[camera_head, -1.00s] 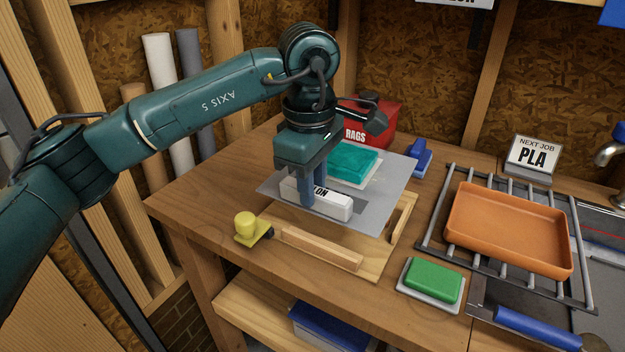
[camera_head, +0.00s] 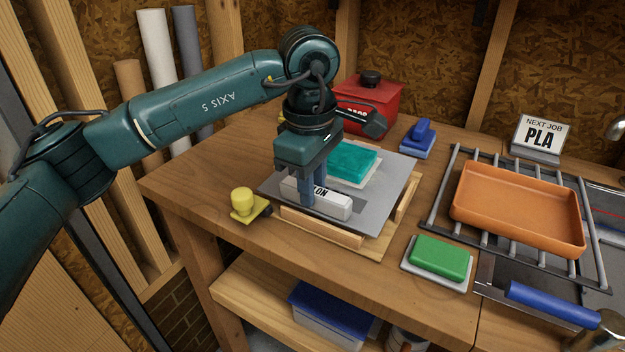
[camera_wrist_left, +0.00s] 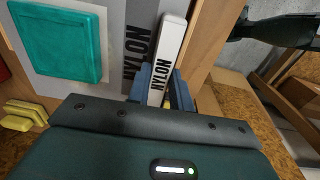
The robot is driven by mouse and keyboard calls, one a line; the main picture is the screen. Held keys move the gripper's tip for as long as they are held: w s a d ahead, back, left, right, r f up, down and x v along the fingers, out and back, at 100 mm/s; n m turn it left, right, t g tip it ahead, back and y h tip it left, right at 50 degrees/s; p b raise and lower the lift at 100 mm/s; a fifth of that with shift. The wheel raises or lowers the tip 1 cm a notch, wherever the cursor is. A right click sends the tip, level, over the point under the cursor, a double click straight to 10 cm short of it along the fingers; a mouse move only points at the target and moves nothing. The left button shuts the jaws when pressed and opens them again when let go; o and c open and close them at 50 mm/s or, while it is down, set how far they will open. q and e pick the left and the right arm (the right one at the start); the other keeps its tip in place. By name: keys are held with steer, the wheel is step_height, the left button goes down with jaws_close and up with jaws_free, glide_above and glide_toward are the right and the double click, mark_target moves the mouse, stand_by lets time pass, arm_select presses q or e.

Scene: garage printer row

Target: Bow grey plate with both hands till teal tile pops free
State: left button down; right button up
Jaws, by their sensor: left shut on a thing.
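The grey plate (camera_head: 392,187) is over the front middle of the bench, above a wooden frame (camera_head: 400,215). The teal tile (camera_head: 350,163) lies on a pale base on the plate's rear part; it also shows at upper left in the left wrist view (camera_wrist_left: 58,40). My left gripper (camera_head: 313,203) is over the plate's front left edge, shut on a white bar marked NYLON (camera_wrist_left: 168,48). Its fingers hide part of the bar. The bar looks fixed along the plate's edge. The plate looks flat, and I see no gap under the tile. My right gripper is in neither view.
A yellow knobbed tool (camera_head: 243,202) stands left of the frame, a green tile on a pale base (camera_head: 438,257) right of it. A rack (camera_head: 437,190) holds an orange tray (camera_head: 515,220). A red rags bin (camera_head: 372,100) and blue tool (camera_head: 418,138) stand behind.

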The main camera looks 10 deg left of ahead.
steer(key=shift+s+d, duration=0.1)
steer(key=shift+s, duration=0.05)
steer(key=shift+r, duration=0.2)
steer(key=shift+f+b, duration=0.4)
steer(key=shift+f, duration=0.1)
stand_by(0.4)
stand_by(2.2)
